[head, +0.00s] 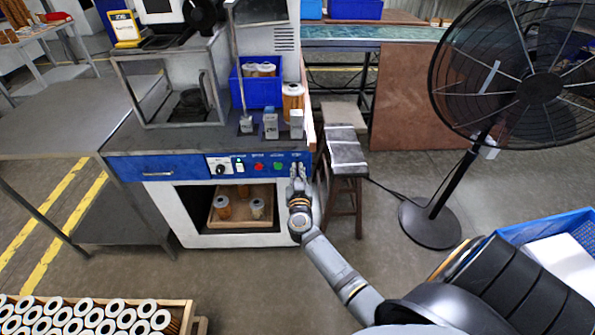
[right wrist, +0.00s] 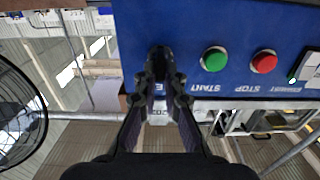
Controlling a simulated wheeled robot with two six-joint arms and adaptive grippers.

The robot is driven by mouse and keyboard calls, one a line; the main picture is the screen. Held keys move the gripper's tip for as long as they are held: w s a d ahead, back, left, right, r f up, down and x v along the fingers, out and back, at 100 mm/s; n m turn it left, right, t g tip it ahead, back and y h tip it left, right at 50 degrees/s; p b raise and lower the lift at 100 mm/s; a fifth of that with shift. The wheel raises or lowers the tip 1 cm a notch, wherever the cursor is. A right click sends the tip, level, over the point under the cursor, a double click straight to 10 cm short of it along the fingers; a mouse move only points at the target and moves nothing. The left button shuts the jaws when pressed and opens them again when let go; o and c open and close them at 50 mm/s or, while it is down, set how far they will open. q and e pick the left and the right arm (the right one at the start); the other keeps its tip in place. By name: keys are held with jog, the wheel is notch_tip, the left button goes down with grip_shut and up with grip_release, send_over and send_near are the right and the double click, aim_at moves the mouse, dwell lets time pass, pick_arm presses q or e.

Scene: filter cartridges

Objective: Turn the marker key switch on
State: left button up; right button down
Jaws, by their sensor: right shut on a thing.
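My right gripper (head: 298,178) is at the right end of the blue control panel (head: 190,167) on the machine's front. In the right wrist view the same gripper (right wrist: 161,75) is shut on the marker key switch. The fingers cover the key almost wholly, so its angle cannot be told. A label under the fingertips is partly hidden. Beside the gripper in the right wrist view are the green START button (right wrist: 214,59) and the red STOP button (right wrist: 264,62). My left gripper is in neither view.
A white plate with a black knob (head: 220,166) sits on the panel's left part. Below is an open bay with a tray (head: 238,221) of cartridges. A stool (head: 345,152) and a black fan (head: 520,85) stand to the right.

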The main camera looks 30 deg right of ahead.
jog(key=shift+r, duration=0.1)
jog(key=m+p, duration=0.1)
jog(key=m, duration=0.5)
jog(key=m+p, duration=0.1)
jog(key=m, duration=0.5)
jog(key=d+f+m+p, duration=0.1)
jog(key=m, duration=0.4)
jog(key=shift+s+m, duration=0.25)
jog(key=shift+m, duration=0.15)
dwell(0.3)
jog(key=c, duration=1.5)
grip_release()
jog(key=shift+f, duration=0.1)
jog(key=shift+o, duration=0.2)
